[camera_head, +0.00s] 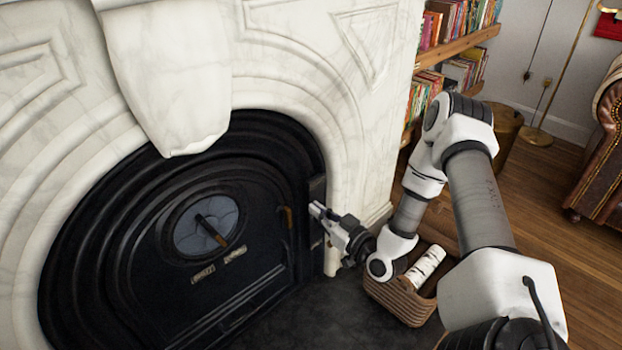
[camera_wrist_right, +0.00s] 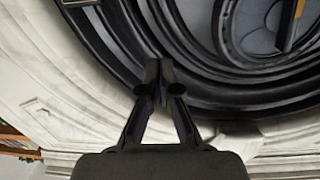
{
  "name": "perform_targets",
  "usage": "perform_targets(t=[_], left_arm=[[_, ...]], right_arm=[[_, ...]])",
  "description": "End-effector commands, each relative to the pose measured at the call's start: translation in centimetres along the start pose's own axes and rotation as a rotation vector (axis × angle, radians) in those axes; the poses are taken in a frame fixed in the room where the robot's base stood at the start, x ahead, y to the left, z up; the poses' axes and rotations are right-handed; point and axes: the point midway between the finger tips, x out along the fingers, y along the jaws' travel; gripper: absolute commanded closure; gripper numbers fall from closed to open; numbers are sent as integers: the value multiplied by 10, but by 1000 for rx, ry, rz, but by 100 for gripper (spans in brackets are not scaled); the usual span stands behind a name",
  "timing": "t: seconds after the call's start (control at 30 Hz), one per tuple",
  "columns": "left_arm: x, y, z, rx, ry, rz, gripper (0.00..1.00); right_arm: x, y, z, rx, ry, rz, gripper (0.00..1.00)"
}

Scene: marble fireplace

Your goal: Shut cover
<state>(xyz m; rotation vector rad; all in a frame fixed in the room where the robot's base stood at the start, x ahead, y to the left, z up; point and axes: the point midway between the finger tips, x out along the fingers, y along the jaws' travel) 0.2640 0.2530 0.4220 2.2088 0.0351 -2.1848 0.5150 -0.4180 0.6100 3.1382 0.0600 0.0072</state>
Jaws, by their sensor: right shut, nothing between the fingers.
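The cover is the black cast-iron front (camera_head: 200,235) of the fireplace, with a round grey window and a wood-tipped handle (camera_head: 212,230) across it. It looks closed or nearly closed in the black arched frame; I cannot tell if a gap is left. My right gripper (camera_head: 316,210) is shut and empty at the right side of the frame, close to the marble. In the right wrist view the closed fingertips (camera_wrist_right: 160,75) point at the black rings; contact cannot be told. My left gripper is not in view.
White marble (camera_head: 290,70) surrounds the cover. A wicker basket (camera_head: 400,300) with logs stands below my right forearm. Bookshelves (camera_head: 450,50) and a leather chair (camera_head: 600,150) are at the right.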

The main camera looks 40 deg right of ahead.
Motion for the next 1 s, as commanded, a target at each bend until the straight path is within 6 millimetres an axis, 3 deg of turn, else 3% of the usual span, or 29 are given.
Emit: perform_targets(t=[0.4, 0.53, 0.7, 1.0], left_arm=[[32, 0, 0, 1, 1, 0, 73], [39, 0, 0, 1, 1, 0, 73], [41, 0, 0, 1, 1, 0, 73], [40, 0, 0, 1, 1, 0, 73]], right_arm=[[90, -1, 3, -4, 4, -2, 100], [112, 0, 3, -3, 2, 0, 100], [125, 1, 2, -1, 0, 2, 100], [126, 1, 1, -1, 0, 1, 100]])
